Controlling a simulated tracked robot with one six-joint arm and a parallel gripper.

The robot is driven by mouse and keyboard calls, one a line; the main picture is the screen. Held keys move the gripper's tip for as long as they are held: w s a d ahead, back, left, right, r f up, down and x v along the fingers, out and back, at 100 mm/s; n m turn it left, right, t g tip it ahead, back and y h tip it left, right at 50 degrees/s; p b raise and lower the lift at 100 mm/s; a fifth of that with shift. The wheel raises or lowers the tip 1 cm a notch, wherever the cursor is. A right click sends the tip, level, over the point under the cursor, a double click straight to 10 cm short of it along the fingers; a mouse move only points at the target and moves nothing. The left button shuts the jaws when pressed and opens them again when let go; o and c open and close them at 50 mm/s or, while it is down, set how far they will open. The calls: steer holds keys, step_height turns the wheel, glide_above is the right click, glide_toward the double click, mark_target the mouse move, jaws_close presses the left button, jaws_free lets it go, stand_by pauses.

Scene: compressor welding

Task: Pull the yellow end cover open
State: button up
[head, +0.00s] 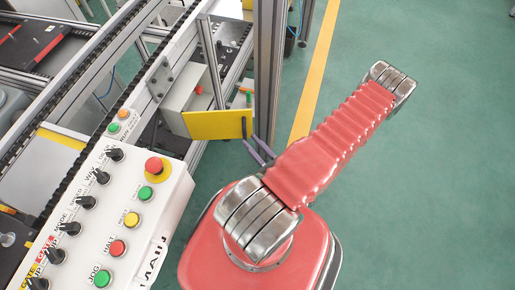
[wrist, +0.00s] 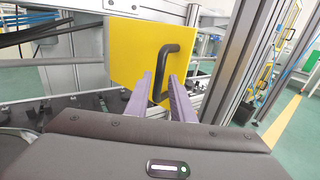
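The yellow end cover (head: 216,125) is a flat panel on the near end of the machine frame in the head view. It fills the upper middle of the wrist view (wrist: 132,60), with a black bar handle (wrist: 175,48) on its right part. My gripper (head: 259,149) has two purple fingers, just right of the cover's lower edge in the head view. In the wrist view, my gripper (wrist: 164,88) is open, with a finger on either side of the handle's lower part. I cannot tell whether either finger touches the handle.
A white control panel (head: 176,190) with knobs and buttons stands at the lower left. An upright aluminium post (head: 268,70) is close to the right of the cover, and a post (wrist: 238,62) also stands there in the wrist view. Open green floor (head: 430,170) lies to the right.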

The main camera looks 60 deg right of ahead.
steer(key=shift+v, duration=1.25)
steer(key=shift+c, duration=0.5)
